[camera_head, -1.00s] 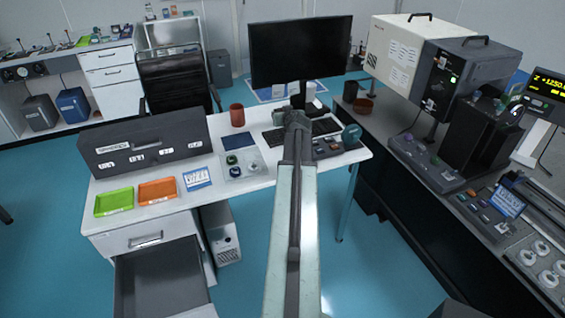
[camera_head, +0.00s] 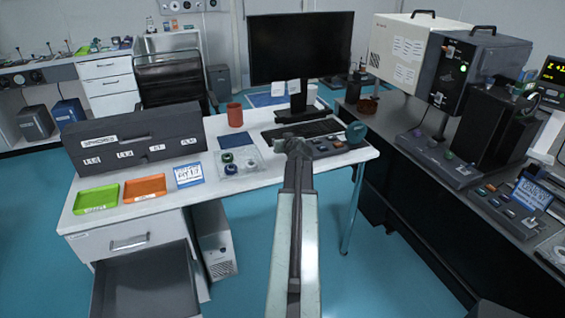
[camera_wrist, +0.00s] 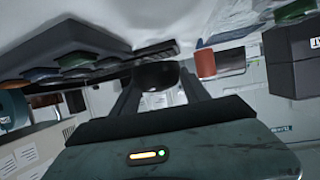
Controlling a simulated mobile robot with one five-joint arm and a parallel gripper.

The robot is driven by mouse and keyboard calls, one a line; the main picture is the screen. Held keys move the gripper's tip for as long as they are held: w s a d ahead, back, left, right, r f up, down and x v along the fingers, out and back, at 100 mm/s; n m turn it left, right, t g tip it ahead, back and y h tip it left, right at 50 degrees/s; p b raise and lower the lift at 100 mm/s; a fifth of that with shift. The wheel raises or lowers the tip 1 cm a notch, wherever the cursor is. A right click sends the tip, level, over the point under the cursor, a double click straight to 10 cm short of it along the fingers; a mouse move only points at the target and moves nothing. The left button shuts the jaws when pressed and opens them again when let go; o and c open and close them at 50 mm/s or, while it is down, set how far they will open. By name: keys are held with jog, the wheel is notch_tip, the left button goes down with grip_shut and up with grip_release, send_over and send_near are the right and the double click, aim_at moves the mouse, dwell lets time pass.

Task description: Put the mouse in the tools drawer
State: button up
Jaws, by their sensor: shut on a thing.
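The mouse (camera_wrist: 156,74) is a dark rounded thing held between the two fingers of my gripper (camera_wrist: 158,88) in the wrist view. My gripper is shut on it. In the head view my gripper (camera_head: 296,146) is at the desk's front edge, near the keyboard, and my own arm hides the mouse. The open tools drawer (camera_head: 146,284) is at the lower left, under the desk's left end. It is grey inside and looks empty in the part that shows. My gripper is well to the right of it.
On the white desk (camera_head: 280,178) are a green tray (camera_head: 96,199), an orange tray (camera_head: 144,187), a dark toolbox (camera_head: 134,142), a red cup (camera_head: 235,115) and a monitor (camera_head: 299,47). A dark bench (camera_head: 440,215) stands at right. Blue floor is clear before the desk.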

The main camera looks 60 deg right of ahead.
aim_at(283, 158)
notch_tip(283, 158, down, 6)
jog(key=b, duration=0.4)
jog(key=shift+b, duration=0.4)
jog(key=shift+r+p, duration=0.25)
jog(key=shift+p, duration=0.05)
jog(key=shift+f, duration=0.2)
jog(key=o, duration=1.4)
